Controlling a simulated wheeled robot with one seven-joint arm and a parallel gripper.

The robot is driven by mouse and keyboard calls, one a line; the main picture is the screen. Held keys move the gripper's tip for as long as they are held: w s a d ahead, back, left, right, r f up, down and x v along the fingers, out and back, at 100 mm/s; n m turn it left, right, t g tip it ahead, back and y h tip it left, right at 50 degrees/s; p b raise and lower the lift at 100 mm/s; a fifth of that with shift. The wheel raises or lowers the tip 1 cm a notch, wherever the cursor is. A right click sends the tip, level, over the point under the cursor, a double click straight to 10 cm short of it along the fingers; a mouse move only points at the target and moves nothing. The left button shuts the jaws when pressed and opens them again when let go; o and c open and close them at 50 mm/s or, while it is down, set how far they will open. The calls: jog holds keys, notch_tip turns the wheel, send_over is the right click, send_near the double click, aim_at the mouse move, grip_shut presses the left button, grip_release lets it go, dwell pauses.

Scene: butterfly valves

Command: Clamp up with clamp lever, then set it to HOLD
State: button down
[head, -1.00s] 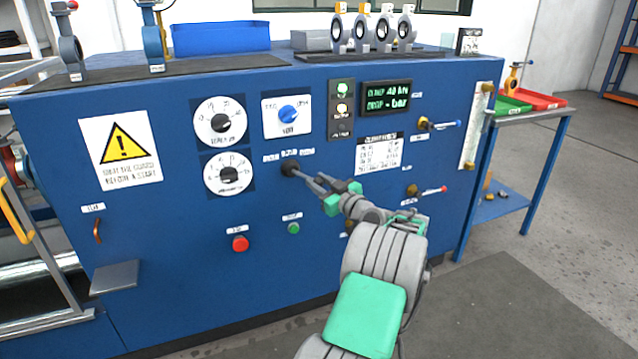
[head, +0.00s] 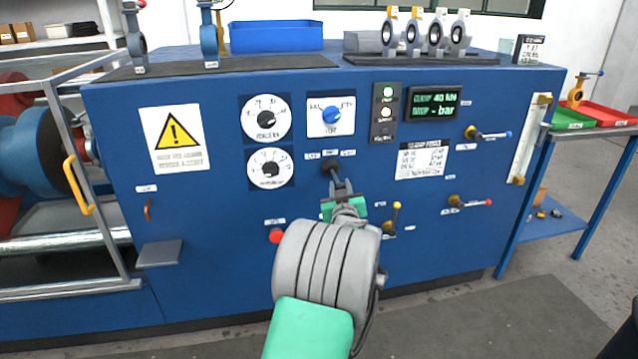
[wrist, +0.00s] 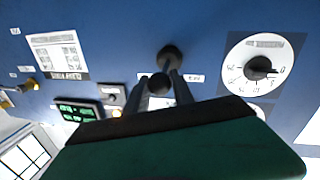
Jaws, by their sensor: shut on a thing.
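The clamp lever (head: 329,166) is a dark lever on a round black pivot on the blue panel front, below the two dials and the blue knob. Small labels sit above it; I cannot read them surely. My gripper (head: 341,186) is shut on the lever's end, just below and slightly right of the pivot. In the wrist view the lever's black ball knob (wrist: 158,84) sits between the two fingers, with the pivot behind it. The green-lettered display (head: 434,104) reads clamp 40 kN, with a dash before bar on its second line.
Two levers, blue-tipped (head: 488,134) and red-tipped (head: 470,202), are at right. A yellow-tipped lever (head: 394,215) stands close right of my wrist. A red button (head: 277,236) is at lower left. A small shelf (head: 160,253) juts out further left.

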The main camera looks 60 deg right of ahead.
jog(key=shift+s+d, duration=0.1)
jog(key=shift+s, duration=0.1)
jog(key=c, duration=1.1)
grip_release()
jog(key=shift+w, duration=0.1)
jog(key=v, duration=0.8)
jog(key=shift+w+p, duration=0.1)
jog(key=shift+p, duration=0.2)
